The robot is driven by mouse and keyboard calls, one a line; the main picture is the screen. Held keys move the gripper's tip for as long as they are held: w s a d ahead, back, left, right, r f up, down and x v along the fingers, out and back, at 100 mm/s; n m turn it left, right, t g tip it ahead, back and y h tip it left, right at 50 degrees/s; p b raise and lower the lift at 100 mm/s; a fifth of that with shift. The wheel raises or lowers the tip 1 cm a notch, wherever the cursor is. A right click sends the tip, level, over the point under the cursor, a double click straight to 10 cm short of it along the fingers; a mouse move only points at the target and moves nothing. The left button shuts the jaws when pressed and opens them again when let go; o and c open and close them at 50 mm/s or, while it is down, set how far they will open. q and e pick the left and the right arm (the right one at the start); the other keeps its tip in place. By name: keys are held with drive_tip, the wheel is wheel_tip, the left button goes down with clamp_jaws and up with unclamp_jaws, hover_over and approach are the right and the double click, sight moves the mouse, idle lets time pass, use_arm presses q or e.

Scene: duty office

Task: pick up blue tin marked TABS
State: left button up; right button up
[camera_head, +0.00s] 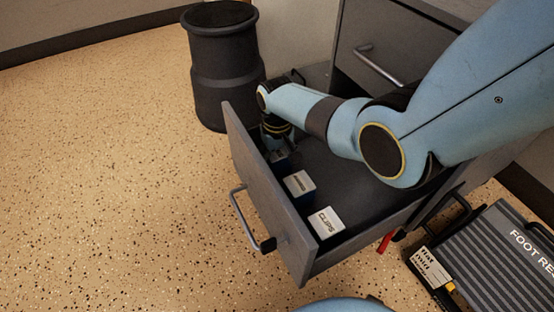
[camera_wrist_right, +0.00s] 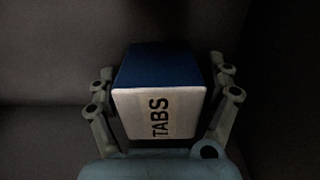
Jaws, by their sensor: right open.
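The blue tin marked TABS (camera_wrist_right: 158,112) stands in the drawer, its white lid with black lettering facing the right wrist camera. My right gripper (camera_wrist_right: 165,90) is open, with one finger on each side of the tin; I cannot tell whether they touch it. In the head view, my right arm reaches into the open drawer (camera_head: 240,150), and its gripper (camera_head: 277,145) is at the drawer's far left corner. There the tin (camera_head: 279,156) is mostly hidden by the gripper. My left gripper is not in view.
Two more blue tins with white lids stand in the drawer: one marked CLIPS (camera_head: 326,222) and one with unreadable lettering (camera_head: 299,184). Drawer walls are close around the gripper. A dark bin (camera_head: 222,70) stands behind, and a foot rest (camera_head: 500,255) lies at right.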

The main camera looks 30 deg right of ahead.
drive_tip(key=c, duration=1.3)
drive_tip(key=shift+r, duration=0.15)
drive_tip(key=shift+c, duration=0.2)
